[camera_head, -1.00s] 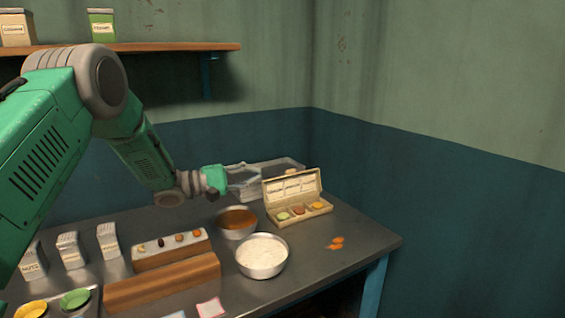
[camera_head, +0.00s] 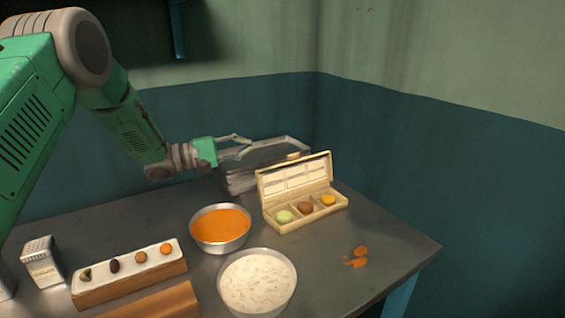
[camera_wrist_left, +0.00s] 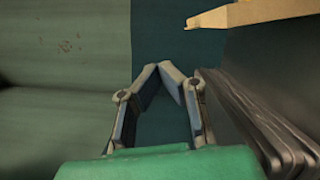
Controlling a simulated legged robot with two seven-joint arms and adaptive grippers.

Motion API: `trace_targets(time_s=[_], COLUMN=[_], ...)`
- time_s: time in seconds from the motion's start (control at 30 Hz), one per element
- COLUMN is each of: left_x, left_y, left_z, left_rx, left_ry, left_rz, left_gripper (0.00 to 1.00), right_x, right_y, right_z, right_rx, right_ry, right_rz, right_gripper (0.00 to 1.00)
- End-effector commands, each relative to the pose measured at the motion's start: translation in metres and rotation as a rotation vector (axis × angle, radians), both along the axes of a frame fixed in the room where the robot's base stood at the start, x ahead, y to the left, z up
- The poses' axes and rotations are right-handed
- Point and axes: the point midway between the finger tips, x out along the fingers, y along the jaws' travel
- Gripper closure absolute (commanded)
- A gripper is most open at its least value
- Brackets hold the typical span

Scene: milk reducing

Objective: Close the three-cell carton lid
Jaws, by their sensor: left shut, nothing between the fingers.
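The three-cell carton (camera_head: 322,213) stands on the table near its back right, with its lid (camera_head: 294,175) raised upright at the back. Its cells hold a green (camera_head: 285,216), a brown (camera_head: 305,208) and a yellow-orange round piece (camera_head: 328,200). My left gripper (camera_head: 246,146) is shut and empty, behind and to the left of the lid, apart from it. In the left wrist view the fingertips (camera_wrist_left: 166,68) meet, and a tan edge (camera_wrist_left: 262,12), likely of the carton lid, shows at upper right. My right gripper is not in view.
A grey stack of trays (camera_head: 238,180) stands behind the carton, close under my left gripper. A bowl of orange contents (camera_head: 221,225) and a bowl of white contents (camera_head: 258,282) stand left and front. Orange pieces (camera_head: 357,257) lie on the table at right.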

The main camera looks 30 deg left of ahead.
Motion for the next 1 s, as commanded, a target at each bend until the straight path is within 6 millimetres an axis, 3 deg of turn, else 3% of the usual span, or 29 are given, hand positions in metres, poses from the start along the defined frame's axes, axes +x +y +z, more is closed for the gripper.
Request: trace_targets(time_s=[0.03,0.4,0.63,1.0], left_x=[0.0,0.002,0.014,0.06], left_y=[-0.002,-0.005,-0.013,-0.061], left_z=[-0.012,-0.051,-0.053,-0.048], left_rx=[0.001,0.005,0.001,0.004], left_ry=[0.0,0.0,-0.001,-0.001], left_rz=[-0.001,-0.002,-0.003,-0.003], left_gripper=[1.0,1.0,1.0,1.0], right_x=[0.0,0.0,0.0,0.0], right_y=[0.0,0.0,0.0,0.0], right_z=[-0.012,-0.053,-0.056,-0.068], right_rx=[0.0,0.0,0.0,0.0], right_ry=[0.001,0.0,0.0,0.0], right_rz=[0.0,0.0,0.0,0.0], right_gripper=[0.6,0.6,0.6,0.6])
